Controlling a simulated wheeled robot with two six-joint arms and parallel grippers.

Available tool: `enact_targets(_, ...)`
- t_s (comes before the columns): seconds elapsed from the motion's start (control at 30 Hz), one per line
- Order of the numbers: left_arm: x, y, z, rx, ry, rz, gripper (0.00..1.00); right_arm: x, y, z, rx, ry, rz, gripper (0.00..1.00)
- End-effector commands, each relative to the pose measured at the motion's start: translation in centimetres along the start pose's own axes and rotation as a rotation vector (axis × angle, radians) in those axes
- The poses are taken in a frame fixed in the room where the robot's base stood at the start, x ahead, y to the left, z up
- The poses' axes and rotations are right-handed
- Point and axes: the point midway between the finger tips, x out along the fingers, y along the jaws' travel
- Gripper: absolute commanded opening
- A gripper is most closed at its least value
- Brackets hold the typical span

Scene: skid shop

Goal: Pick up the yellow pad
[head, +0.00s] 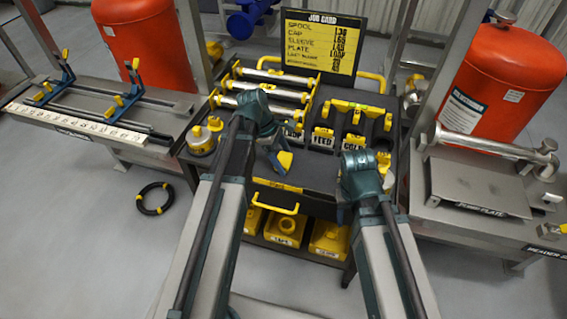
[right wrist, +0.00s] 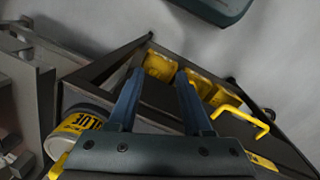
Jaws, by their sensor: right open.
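A small yellow pad-like piece (head: 285,159) shows over the dark top of the cart in the head view, right at the fingers of my left gripper (head: 277,148). I cannot tell whether the fingers hold it or only lie beside it. My right gripper (right wrist: 158,76) is open and empty in the right wrist view, its two blue fingers apart above the cart. In the head view my right wrist hides most of its fingers, over the right front of the cart. No yellow pad stands out clearly in the right wrist view.
The cart carries rods, yellow-handled parts and labelled slots at the back, below the job card board (head: 322,42). A yellow front handle (head: 275,208) sticks out above yellow bins (head: 285,225). A glue can (right wrist: 82,126) shows in the right wrist view. Benches flank the cart.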

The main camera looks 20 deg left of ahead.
Motion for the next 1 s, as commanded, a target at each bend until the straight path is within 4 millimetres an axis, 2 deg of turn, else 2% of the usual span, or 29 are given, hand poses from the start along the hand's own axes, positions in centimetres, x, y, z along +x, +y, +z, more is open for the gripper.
enact_targets(0.03, 0.0, 0.0, 0.0, 0.0, 0.0, 0.0, 0.59, 0.0, 0.0, 0.0, 0.0, 0.0, 0.0, 0.5)
enact_targets(0.2, 0.0, 0.0, 0.0, 0.0, 0.0, 0.0, 0.28, 0.0, 0.0, 0.0, 0.0, 0.0, 0.0, 0.5)
enact_targets(0.23, 0.0, 0.0, 0.0, 0.0, 0.0, 0.0, 0.28, 0.0, 0.0, 0.0, 0.0, 0.0, 0.0, 0.5)
enact_targets(0.27, 0.0, 0.0, 0.0, 0.0, 0.0, 0.0, 0.19, 0.0, 0.0, 0.0, 0.0, 0.0, 0.0, 0.5)
enact_targets(0.67, -0.5, 0.0, 0.1, 0.0, 0.0, 0.0, 0.19, -0.4, 0.0, 0.0, 0.0, 0.0, 0.0, 0.5)
enact_targets(1.0, -3.0, -0.1, 0.4, 0.002, 0.0, -0.001, 0.19, -2.9, 0.3, 0.2, 0.0, 0.0, 0.0, 0.5)
